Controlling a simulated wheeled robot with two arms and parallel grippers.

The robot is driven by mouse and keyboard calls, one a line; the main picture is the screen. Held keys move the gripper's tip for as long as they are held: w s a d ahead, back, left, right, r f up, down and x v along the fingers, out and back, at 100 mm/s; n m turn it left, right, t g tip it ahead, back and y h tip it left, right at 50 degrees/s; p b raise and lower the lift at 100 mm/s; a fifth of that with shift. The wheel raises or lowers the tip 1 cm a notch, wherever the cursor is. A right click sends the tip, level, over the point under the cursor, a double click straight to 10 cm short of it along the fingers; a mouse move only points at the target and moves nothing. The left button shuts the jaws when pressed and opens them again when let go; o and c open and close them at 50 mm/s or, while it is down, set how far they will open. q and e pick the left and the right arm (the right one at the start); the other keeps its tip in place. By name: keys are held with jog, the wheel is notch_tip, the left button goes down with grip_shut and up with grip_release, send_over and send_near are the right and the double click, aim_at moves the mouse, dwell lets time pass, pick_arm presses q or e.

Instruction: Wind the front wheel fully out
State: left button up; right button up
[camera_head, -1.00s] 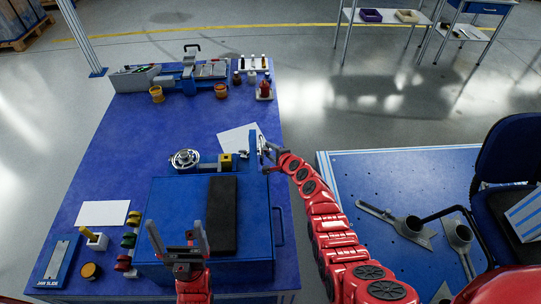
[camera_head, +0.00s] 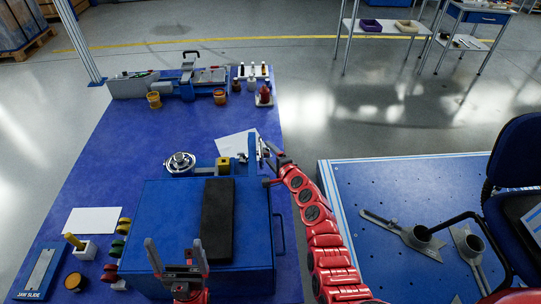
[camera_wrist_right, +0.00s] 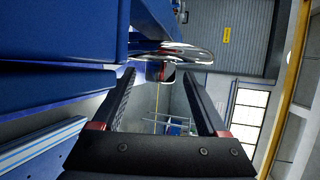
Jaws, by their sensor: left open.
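A chrome handwheel (camera_wrist_right: 178,53) with a dark and red hub lies ahead of my right gripper (camera_wrist_right: 160,73) in the right wrist view. The two fingers are apart, with the hub seen between their tips; contact cannot be told. In the head view, my right gripper (camera_head: 270,160) is beside the blue upright (camera_head: 252,158) at the bench's right edge, where the wheel is mostly hidden. Another silver handwheel (camera_head: 180,162) sits at the left end of the fixture, with a yellow block (camera_head: 222,165) between. My left gripper (camera_head: 176,257) is open and empty above the blue box's front.
The blue box (camera_head: 160,215) carries a black pad (camera_head: 218,220). Coloured knobs (camera_head: 118,245), a white sheet (camera_head: 93,221) and a jaw slide tray (camera_head: 40,272) are on the left. A blue perforated platform (camera_head: 380,185) and a chair (camera_head: 515,160) stand right.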

jog(key=p+v, duration=0.2)
jog(key=v, duration=1.5)
jog(key=shift+d, duration=0.15)
jog(key=shift+s, duration=0.15)
